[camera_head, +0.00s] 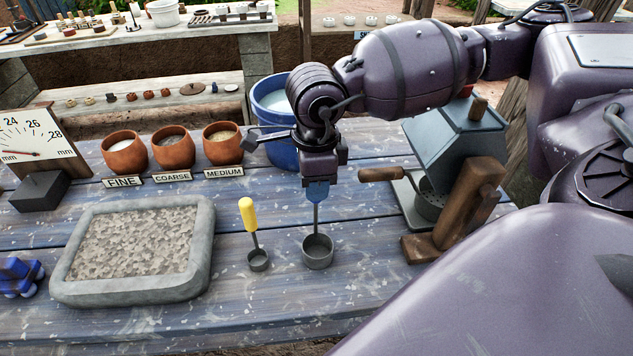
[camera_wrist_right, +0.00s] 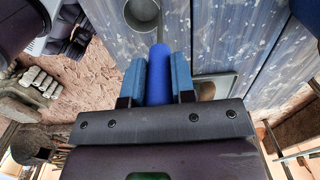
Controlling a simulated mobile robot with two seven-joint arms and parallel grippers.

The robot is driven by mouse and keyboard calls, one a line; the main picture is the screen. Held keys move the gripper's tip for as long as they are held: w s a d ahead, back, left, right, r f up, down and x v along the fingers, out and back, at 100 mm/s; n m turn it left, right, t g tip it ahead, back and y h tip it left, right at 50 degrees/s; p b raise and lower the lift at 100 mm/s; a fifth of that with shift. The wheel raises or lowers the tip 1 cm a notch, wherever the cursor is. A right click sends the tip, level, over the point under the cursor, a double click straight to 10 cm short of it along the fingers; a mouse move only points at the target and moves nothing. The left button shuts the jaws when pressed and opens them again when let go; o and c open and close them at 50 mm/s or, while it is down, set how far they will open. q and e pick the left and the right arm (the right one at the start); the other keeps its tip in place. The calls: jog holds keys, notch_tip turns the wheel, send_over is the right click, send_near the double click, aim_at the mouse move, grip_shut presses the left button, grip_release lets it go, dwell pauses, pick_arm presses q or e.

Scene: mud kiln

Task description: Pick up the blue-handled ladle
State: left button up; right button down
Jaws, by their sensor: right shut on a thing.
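The blue-handled ladle hangs upright below my right gripper, its round grey cup (camera_head: 318,252) at the bottom of a thin stem. My right gripper (camera_head: 317,190) points down and is shut on the handle's upper part. In the right wrist view the bright blue handle (camera_wrist_right: 159,75) sits between the two lighter blue finger pads (camera_wrist_right: 158,82), and the cup (camera_wrist_right: 143,12) shows beyond it at the top edge. I cannot tell whether the cup touches the table or is just above it. My left gripper is not clearly in view.
A yellow-handled ladle (camera_head: 247,215) stands close to the left. Left of it is a stone tray (camera_head: 200,255) of grey chips. Three clay pots (camera_head: 173,149) and a blue bucket (camera_head: 273,122) stand behind. A wooden-handled grinder (camera_head: 445,165) is right.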

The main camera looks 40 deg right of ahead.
jog(key=shift+r, duration=0.6)
notch_tip(320, 180, up, 8)
jog(key=shift+f+p, duration=0.2)
jog(key=shift+p, duration=0.45)
pick_arm(q)
jog(key=shift+a+r+p, duration=0.1)
jog(key=shift+r+p, duration=0.45)
jog(key=shift+r, duration=0.3)
pick_arm(e)
notch_tip(320, 180, up, 11)
jog(key=shift+r, duration=0.1)
jog(key=c, duration=1.7)
grip_release()
pick_arm(q)
jog(key=shift+w+r, duration=0.1)
jog(key=shift+r, duration=0.1)
pick_arm(e)
jog(key=shift+c, duration=0.4)
jog(key=shift+r, duration=0.1)
